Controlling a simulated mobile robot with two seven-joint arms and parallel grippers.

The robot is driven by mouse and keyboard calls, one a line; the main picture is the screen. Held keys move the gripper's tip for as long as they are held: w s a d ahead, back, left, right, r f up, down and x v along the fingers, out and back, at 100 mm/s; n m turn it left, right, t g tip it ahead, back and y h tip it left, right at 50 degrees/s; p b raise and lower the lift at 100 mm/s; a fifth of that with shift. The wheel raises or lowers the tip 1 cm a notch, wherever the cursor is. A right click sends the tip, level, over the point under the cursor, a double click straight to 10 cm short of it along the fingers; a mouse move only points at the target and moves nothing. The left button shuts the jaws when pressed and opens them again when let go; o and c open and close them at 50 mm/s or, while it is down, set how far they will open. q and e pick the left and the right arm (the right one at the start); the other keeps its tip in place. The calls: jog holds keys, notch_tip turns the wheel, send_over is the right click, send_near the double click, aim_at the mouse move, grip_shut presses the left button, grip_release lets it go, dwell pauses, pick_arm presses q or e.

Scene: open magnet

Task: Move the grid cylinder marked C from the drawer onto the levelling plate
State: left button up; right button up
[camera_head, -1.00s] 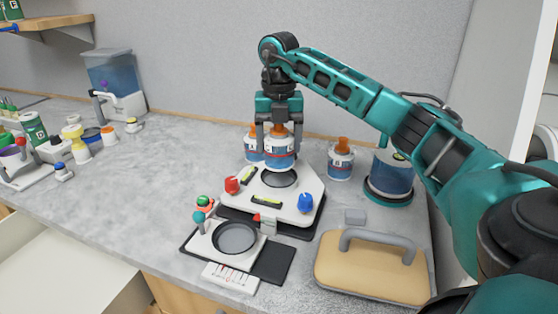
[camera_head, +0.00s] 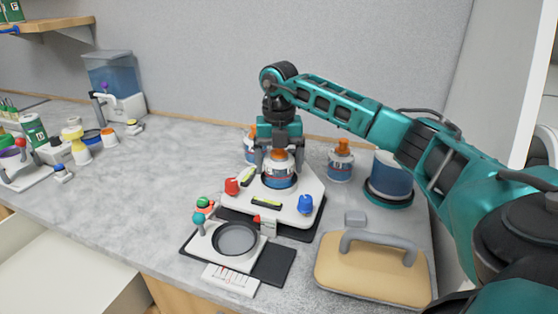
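The grid cylinder (camera_head: 279,172) has an orange top and a blue-and-white label; I cannot read its mark clearly. It stands upright over the round dark seat of the white levelling plate (camera_head: 305,184), seemingly on it. My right gripper (camera_head: 279,158) reaches down from above, its fingers on both sides of the cylinder's upper part, shut on it. The plate has a red knob (camera_head: 232,186), a blue knob (camera_head: 305,204) and yellow-green level vials. The open white drawer (camera_head: 60,270) is at the lower left; no cylinder shows in its visible part. My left gripper is out of view.
Similar orange-topped cylinders stand behind the plate (camera_head: 250,146) and to its right (camera_head: 341,162). A blue container (camera_head: 388,178) is farther right. A handled tan block (camera_head: 370,268) and a device with a round dish (camera_head: 235,239) are in front.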

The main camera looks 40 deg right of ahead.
jog(key=shift+o, duration=1.1)
jog(key=shift+r, duration=0.15)
notch_tip(320, 180, up, 12)
jog(key=shift+r+p, duration=0.15)
jog(key=shift+p, duration=0.6)
